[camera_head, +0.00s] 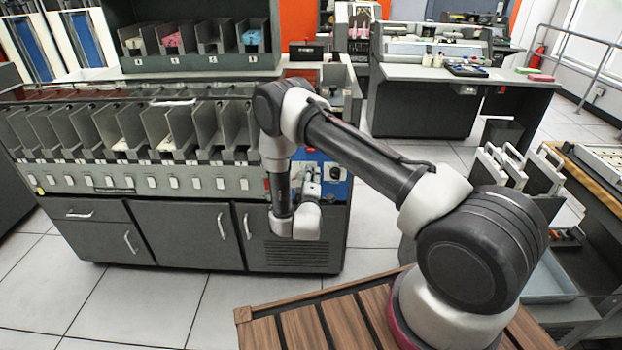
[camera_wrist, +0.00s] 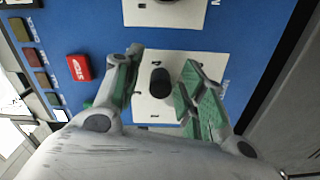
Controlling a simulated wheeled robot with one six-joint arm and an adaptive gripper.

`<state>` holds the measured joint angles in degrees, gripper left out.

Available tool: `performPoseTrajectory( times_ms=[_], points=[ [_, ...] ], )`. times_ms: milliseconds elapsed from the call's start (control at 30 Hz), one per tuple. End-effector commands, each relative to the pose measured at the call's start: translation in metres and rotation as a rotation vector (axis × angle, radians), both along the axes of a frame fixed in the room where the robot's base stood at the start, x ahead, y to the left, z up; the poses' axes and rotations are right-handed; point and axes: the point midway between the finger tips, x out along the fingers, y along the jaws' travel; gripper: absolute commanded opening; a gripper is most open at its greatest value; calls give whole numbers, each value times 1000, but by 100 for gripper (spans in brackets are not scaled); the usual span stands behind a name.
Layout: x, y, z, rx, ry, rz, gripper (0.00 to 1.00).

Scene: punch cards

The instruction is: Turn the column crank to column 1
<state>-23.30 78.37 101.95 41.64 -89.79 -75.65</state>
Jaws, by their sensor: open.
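The column crank shows in the wrist view as a black rounded knob (camera_wrist: 160,82) on a white plate (camera_wrist: 143,107) with small dark marks around it, too small to read surely. The plate is on a blue panel (camera_wrist: 100,30). My gripper (camera_wrist: 162,62) is open, with one green-padded finger on each side of the knob. I see a gap on both sides. In the head view the blue panel (camera_head: 338,189) is on the right end of the sorter, partly hidden by my arm.
A red stop button (camera_wrist: 78,68) is close left of my left finger in the wrist view. Another white plate (camera_wrist: 180,14) is above the knob. In the head view, the card sorter (camera_head: 150,184) with its row of pockets extends left. Several tall trays (camera_head: 505,165) stand at right.

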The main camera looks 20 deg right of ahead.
Motion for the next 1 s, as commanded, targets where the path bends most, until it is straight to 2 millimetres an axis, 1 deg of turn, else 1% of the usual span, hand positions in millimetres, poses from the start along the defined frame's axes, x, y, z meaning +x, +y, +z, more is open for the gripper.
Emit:
performPoseTrajectory(
  times_ms=[67, 167, 400, 500, 600, 767, 1000],
  points=[
    [-4, 2, 0, -1, 1, 1, 41],
    [-17, 7, -1, -1, 3, 3, 41],
    [-68, 24, -1, -2, 4, 4, 41],
    [-87, 30, 0, -3, 2, 4, 41],
    [-101, 34, 0, -1, 3, 3, 41],
    [-113, 37, 1, -1, 0, 1, 41],
    [-114, 37, 1, -1, 1, -1, 41]
  ],
)
